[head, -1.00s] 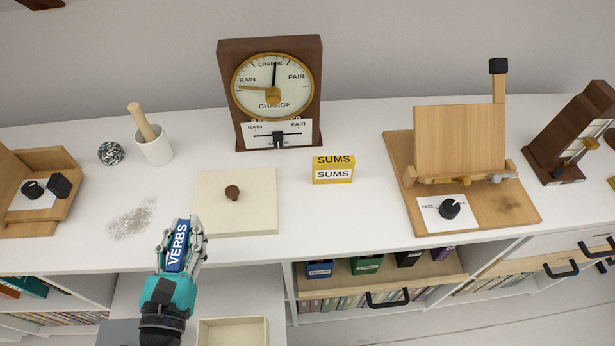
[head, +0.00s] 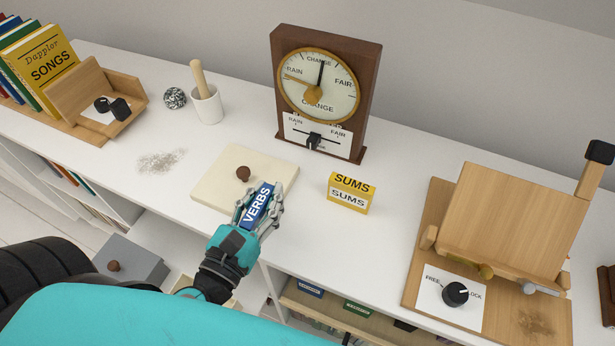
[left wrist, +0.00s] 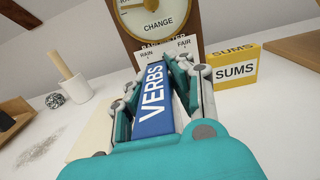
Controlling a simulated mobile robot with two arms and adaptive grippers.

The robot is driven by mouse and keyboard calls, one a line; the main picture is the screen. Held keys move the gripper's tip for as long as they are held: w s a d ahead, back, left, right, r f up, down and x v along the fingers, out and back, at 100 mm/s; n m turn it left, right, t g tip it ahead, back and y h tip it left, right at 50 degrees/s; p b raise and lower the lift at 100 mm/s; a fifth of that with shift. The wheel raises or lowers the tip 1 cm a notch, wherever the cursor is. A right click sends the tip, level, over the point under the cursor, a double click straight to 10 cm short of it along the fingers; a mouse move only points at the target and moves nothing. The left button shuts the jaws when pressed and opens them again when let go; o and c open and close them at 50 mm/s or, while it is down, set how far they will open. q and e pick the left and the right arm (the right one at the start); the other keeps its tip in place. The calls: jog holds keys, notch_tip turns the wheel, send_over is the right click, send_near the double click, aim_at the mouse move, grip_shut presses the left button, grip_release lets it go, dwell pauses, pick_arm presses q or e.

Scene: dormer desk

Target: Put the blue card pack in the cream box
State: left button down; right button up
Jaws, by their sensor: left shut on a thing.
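The blue card pack (head: 257,207), lettered VERBS, is held in my left gripper (head: 261,203), which is shut on it. It also shows in the left wrist view (left wrist: 154,100), between the fingers. The gripper is over the front right corner of a flat cream lid (head: 215,181) with a brown knob, which lies on the white desk top. The cream box (head: 234,302) stands lower, below the desk's front edge; my left arm hides most of it, and its inside cannot be seen. My right gripper is not in view.
A yellow SUMS pack (head: 350,193) stands right of my gripper, with the barometer (head: 325,95) behind. A wooden stand (head: 510,235) is at the right. A mortar (head: 207,105) stands at the back left. A grey box (head: 130,262) is low at the left.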

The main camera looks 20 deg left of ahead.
pick_arm(q)
jog(key=w+d+p, duration=0.1)
jog(key=w, duration=0.2)
jog(key=w+d+p, duration=0.1)
jog(key=w, duration=0.2)
jog(key=w+d+f+p, duration=0.1)
jog(key=w, duration=0.3)
jog(key=shift+d+p, duration=0.35)
jog(key=shift+p, duration=0.05)
jog(key=shift+f, duration=0.1)
notch_tip(320, 180, down, 4)
jog(key=b, duration=0.2)
jog(key=shift+b, duration=0.3)
jog(key=shift+r, duration=0.3)
jog(key=shift+f, duration=0.1)
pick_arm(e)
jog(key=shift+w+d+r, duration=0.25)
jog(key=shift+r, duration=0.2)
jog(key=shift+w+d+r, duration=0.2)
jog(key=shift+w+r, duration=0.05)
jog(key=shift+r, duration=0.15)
pick_arm(q)
jog(key=c, duration=1.6)
grip_release()
jog(key=shift+o, duration=0.7)
